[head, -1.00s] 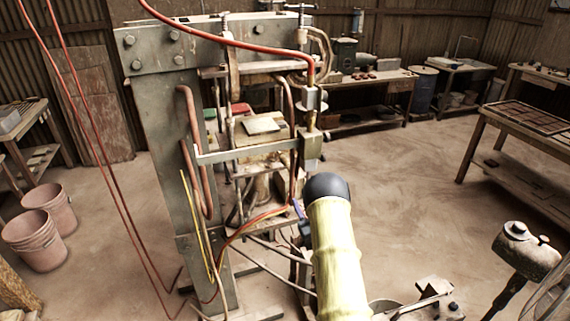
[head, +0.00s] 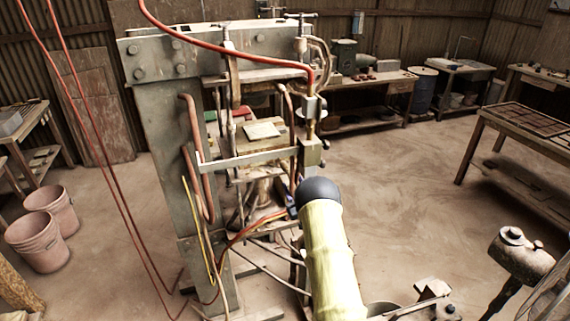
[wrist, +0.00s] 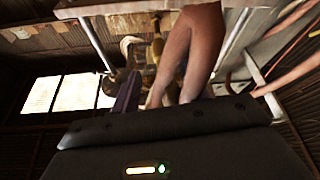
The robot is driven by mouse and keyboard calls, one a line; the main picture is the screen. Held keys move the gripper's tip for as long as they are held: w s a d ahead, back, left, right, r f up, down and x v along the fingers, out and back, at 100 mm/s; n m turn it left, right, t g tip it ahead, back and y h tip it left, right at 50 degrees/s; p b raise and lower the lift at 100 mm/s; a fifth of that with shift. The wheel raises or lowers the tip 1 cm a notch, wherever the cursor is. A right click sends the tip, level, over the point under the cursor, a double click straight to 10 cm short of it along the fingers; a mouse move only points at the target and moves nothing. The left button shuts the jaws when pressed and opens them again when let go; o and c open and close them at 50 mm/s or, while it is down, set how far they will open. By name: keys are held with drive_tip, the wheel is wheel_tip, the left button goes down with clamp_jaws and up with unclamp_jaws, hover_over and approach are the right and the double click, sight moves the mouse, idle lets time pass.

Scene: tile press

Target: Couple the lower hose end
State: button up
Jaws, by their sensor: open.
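The press (head: 160,130) stands in the middle of the head view. A lower orange-red hose (head: 250,228) runs from its left post up to the right, towards my gripper (head: 291,206). My gripper is mostly hidden behind my forearm; only a small bluish part shows beside the press's lower right side. In the wrist view a bluish finger (wrist: 127,92) shows at the left, and my gripper is open. A thick brown hose (wrist: 190,45) passes close in front of the camera, with a brass-coloured fitting (wrist: 156,46) behind it. I cannot tell which end is the lower hose end, or whether anything touches it.
A thick red hose (head: 230,46) arches over the press top to a fitting on the right. Brown hoses (head: 192,130) and a crossbar (head: 245,160) sit in front of the press. Buckets (head: 40,240) stand at the left. The floor to the right is partly clear.

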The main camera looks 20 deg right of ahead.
sight(287, 172)
drive_tip(key=p+x, duration=0.2)
drive_tip(key=x, duration=0.6)
drive_tip(key=shift+w+p, duration=0.3)
clamp_jaws()
